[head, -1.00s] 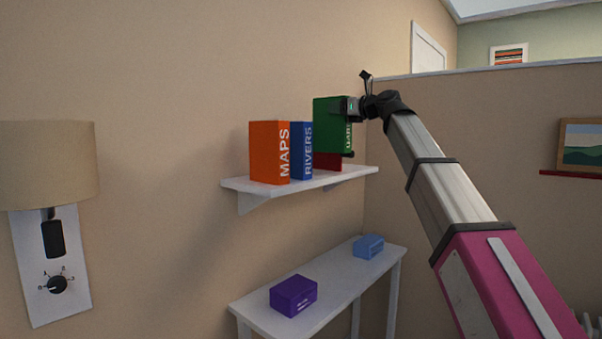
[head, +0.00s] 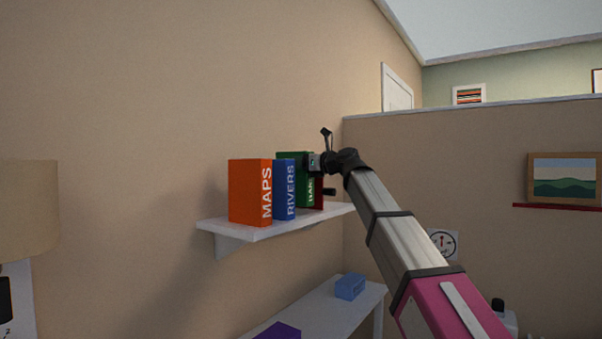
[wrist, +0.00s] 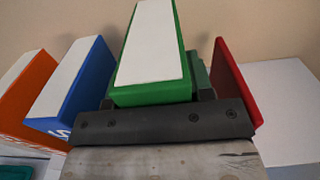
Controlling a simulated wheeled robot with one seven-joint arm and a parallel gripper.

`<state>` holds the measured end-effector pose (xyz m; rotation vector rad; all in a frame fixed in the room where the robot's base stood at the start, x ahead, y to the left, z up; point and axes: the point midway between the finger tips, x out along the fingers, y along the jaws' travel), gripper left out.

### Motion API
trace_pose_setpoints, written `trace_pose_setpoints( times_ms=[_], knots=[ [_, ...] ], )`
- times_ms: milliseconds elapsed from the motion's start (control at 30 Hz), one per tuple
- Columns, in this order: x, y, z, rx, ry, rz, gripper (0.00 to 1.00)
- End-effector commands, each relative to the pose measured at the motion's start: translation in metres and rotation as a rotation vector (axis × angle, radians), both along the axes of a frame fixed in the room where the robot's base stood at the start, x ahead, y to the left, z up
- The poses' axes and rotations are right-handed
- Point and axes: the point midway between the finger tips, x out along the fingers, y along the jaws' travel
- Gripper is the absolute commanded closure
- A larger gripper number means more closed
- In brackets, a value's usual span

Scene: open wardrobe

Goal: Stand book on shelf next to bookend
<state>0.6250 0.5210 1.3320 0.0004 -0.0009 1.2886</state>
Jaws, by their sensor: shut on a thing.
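The green book (head: 294,160) is upright at shelf level, between the blue RIVERS book (head: 285,190) and the red bookend (head: 318,190). My gripper (head: 312,164) is shut on it from the right-hand front side. In the wrist view the green book (wrist: 152,60) fills the middle, with the red bookend (wrist: 236,85) to its right and the blue book (wrist: 78,85) to its left, a gap on each side. The white shelf (head: 262,229) bears the books; whether the green book's base touches it is hidden.
An orange MAPS book (head: 250,192) stands left of the blue one. Bare shelf (wrist: 285,105) lies right of the bookend. Below is a white table (head: 320,312) with a purple box (head: 279,332) and a blue box (head: 350,287). A lamp (head: 28,215) is at left.

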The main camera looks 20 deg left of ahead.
Motion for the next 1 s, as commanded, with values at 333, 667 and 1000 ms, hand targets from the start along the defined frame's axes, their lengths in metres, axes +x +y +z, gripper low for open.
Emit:
trace_pose_setpoints(
  times_ms=[333, 667, 1000],
  knots=[
    [0.000, 0.000, -0.026, 0.001, 0.000, 0.000, 1.00],
    [0.000, 0.000, -0.028, 0.000, 0.000, 0.000, 0.27],
    [-0.001, -0.002, -0.026, 0.000, 0.000, 0.000, 0.27]
  ],
)
